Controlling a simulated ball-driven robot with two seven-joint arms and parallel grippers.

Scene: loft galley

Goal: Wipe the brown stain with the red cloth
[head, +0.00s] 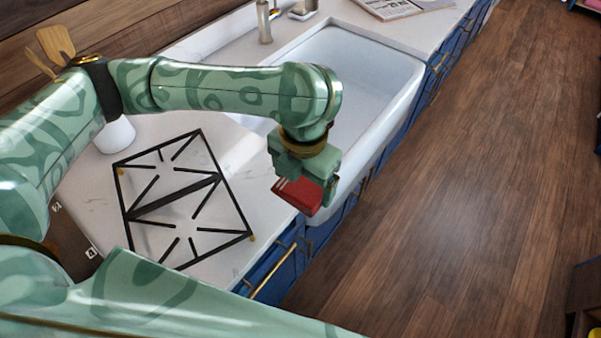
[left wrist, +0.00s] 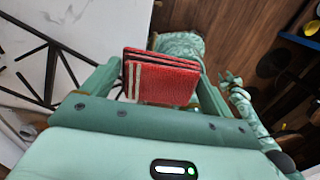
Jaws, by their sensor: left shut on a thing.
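My left gripper (head: 306,178) is shut on the red cloth (head: 298,195), a folded pad with pale stripes at one end. It holds the cloth over the counter's front edge, beside the sink's near left corner. In the left wrist view the cloth (left wrist: 165,80) sits between the two fingers. I cannot make out a brown stain on the visible counter (head: 240,165); part of the counter is hidden by my arm. What looks like my right gripper (left wrist: 232,80) shows small in the left wrist view; its jaws are too small to judge.
A black stove grate (head: 180,195) lies on the counter left of the cloth. A white sink (head: 370,75) with a tap (head: 264,20) is behind. A white crock (head: 115,134) with wooden utensils stands at the left. Blue cabinets (head: 285,275) drop to the wood floor.

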